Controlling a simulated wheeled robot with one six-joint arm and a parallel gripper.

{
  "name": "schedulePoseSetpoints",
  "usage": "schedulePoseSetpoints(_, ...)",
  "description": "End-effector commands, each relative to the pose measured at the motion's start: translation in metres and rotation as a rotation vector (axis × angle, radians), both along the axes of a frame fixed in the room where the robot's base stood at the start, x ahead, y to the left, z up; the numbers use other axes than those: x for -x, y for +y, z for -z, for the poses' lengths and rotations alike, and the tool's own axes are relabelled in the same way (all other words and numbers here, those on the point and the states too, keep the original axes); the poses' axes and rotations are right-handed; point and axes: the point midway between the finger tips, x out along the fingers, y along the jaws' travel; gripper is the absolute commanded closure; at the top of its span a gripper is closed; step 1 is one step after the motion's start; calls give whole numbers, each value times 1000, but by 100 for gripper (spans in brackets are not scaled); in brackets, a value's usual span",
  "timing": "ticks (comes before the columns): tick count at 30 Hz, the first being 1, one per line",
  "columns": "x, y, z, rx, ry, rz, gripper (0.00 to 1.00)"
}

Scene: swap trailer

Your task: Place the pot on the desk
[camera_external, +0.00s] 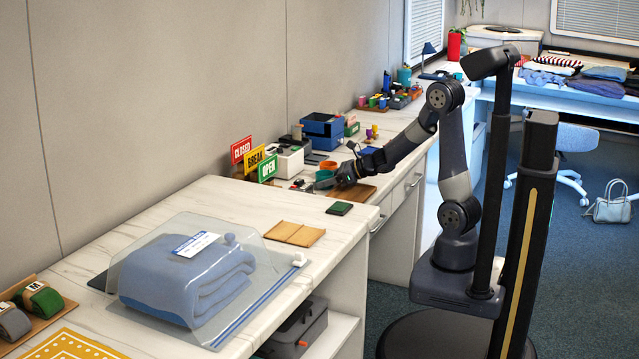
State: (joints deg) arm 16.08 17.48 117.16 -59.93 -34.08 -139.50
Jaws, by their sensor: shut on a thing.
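A small teal pot (324,177) is at the near end of the far white desk (399,148). My gripper (332,181) is shut at the pot's right side and appears to hold it. The view is small, so the finger contact and any gap between the pot and the surface are hard to make out. A brown wooden board (354,193) lies flat just below and to the right of my gripper.
A white box (289,161), a blue box (322,131) and CLOSED, BREAK and OPEN signs (254,160) stand behind. Nearer are a dark green notebook (339,208), a tan folder (295,233) and a bagged blue cloth (180,280). Another teal pot (404,75) and colourful items stand farther back.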

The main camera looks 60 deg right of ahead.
Motion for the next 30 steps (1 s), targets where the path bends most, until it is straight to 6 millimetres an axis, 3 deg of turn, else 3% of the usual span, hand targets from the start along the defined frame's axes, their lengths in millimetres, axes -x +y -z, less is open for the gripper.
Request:
schedulePoseSetpoints(6, 0, 0, 5, 0, -1, 0, 68)
schedulePoseSetpoints(7, 0, 0, 3, 0, 0, 0, 44)
schedulePoseSetpoints(14, 0, 0, 3, 0, 0, 0, 25)
schedulePoseSetpoints(26, 0, 0, -3, -1, 1, 0, 23)
schedulePoseSetpoints(30, 21, -7, -12, 1, -1, 4, 23)
